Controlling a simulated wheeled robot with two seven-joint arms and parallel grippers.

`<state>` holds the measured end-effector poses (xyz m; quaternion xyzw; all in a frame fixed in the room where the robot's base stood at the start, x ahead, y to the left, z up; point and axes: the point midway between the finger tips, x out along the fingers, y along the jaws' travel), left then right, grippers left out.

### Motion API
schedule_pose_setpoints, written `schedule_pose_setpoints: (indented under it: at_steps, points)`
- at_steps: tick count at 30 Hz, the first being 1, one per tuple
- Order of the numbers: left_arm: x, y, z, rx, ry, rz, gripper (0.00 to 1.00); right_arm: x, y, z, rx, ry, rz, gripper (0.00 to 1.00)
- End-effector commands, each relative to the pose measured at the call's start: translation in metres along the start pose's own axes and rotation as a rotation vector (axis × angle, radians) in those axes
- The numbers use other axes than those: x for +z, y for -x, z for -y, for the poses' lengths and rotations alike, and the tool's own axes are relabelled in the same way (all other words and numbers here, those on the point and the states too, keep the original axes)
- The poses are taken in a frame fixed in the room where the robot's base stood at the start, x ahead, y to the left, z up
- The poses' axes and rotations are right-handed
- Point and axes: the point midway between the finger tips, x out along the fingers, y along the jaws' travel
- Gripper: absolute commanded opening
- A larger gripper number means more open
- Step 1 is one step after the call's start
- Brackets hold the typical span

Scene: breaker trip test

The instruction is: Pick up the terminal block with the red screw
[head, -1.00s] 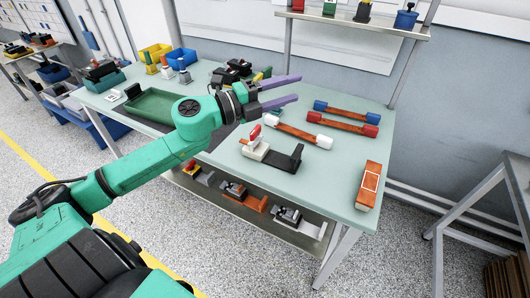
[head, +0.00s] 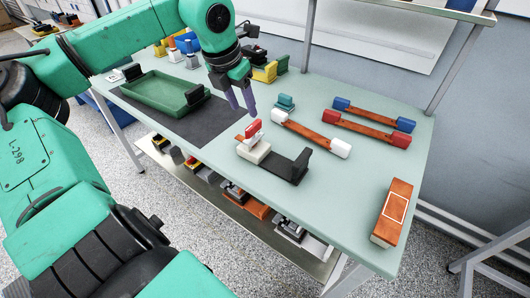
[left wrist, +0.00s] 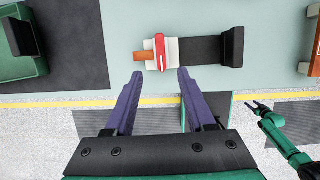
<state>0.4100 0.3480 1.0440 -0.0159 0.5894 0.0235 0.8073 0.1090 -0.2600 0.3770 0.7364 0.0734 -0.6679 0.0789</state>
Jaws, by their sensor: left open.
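A white block (head: 253,150) with a red part on top stands at the left end of a black holder (head: 288,165) on the table. It shows in the left wrist view (left wrist: 172,50), with a copper-coloured tab on its left side; whether the red part is a screw I cannot tell. My left gripper (head: 244,108) points down with purple fingers, just behind the block in the head view. In the left wrist view (left wrist: 160,76) its fingers are apart and empty, with the block just beyond the tips. A small dark gripper (left wrist: 256,107) on a green arm, seemingly my right, shows at lower right.
Copper bars with white (head: 310,134), red (head: 365,127) and blue ends lie on the right. An orange-and-white box (head: 391,212) is near the right edge. A green tray (head: 160,92) on a dark mat (head: 205,128) is left. A teal block (head: 286,103) is behind.

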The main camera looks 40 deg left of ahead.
Motion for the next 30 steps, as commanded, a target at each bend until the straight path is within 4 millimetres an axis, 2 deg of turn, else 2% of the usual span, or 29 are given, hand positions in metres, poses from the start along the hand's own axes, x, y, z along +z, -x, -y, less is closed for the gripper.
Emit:
schedule_pose_setpoints:
  at_steps: [2, 5, 8, 12, 15, 23, 27, 30]
  points:
    - [0.000, -0.017, 0.000, -0.002, 0.001, -0.005, 0.55, 0.014, 0.006, 0.002, -0.003, 0.000, 0.023, 0.62]
    - [0.000, -0.033, 0.000, -0.002, 0.001, -0.003, 0.55, 0.016, 0.008, 0.003, -0.004, 0.000, 0.028, 0.62]
    - [0.000, -0.044, 0.001, -0.001, 0.000, -0.005, 0.55, 0.006, 0.013, 0.001, -0.002, 0.000, 0.013, 0.62]
    - [-0.001, -0.069, 0.002, -0.001, -0.001, -0.007, 0.55, -0.013, 0.023, -0.002, 0.002, 0.001, -0.019, 0.62]
    - [0.000, -0.085, 0.001, 0.000, 0.001, -0.004, 0.55, -0.014, 0.022, -0.002, 0.002, 0.000, -0.019, 0.62]
    - [0.000, -0.089, 0.002, -0.002, 0.001, 0.001, 0.55, -0.006, 0.021, 0.000, 0.000, -0.001, -0.007, 0.62]
    - [0.000, -0.089, 0.002, -0.002, 0.001, 0.001, 0.01, -0.005, 0.021, 0.000, 0.000, -0.001, -0.005, 0.62]
    - [0.000, -0.089, 0.002, -0.002, 0.001, 0.001, 0.00, -0.004, 0.021, 0.000, -0.001, -0.001, -0.004, 0.62]
